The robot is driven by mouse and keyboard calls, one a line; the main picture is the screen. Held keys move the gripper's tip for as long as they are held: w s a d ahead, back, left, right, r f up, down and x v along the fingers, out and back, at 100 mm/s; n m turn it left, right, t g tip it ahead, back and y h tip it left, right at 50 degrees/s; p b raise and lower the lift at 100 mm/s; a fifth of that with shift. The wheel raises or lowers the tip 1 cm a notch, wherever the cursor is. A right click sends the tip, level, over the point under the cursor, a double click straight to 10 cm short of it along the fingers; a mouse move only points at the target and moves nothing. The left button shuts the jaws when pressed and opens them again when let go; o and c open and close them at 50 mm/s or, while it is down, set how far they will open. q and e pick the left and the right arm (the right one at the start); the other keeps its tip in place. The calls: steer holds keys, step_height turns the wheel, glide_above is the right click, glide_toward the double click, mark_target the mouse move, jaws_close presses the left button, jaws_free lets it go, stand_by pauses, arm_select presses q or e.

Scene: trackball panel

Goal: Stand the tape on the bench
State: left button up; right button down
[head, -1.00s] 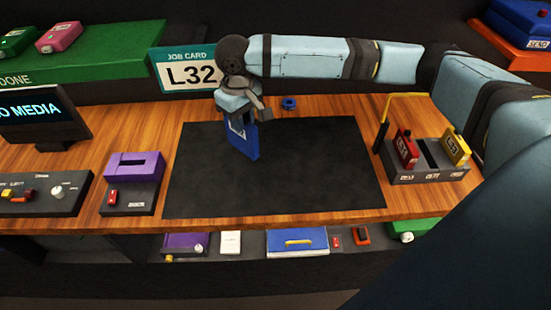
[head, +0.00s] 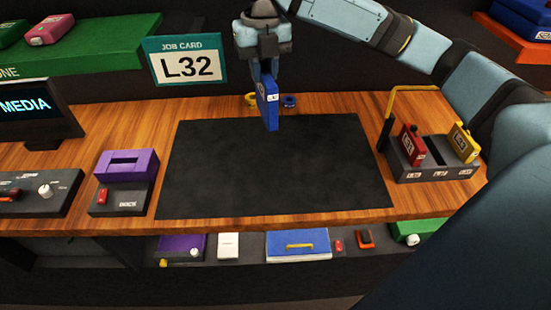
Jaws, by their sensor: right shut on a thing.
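The blue tape (head: 268,107) is a flat cartridge with a small white label, held upright, its narrow side toward me. My right gripper (head: 267,72) points down and is shut on its upper end. The tape hangs over the back part of the black mat (head: 270,180) on the wooden bench (head: 130,108); I cannot tell whether its lower end touches the mat. My left gripper is not in view.
A slotted rack (head: 437,172) with a red tape (head: 411,144) and a yellow tape (head: 463,143) stands at right beside a yellow post. A purple slotted device (head: 127,166) is at left. Small yellow (head: 250,99) and blue (head: 289,100) rings lie behind the mat. The mat is clear.

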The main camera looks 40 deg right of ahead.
step_height(320, 180, down, 18)
steer(key=s+d+n+b, duration=0.1)
steer(key=n+b, duration=0.1)
steer(key=n, duration=0.4)
steer(key=shift+s+d, duration=0.2)
steer(key=shift+s, duration=0.1)
steer(key=c, duration=1)
jaws_free()
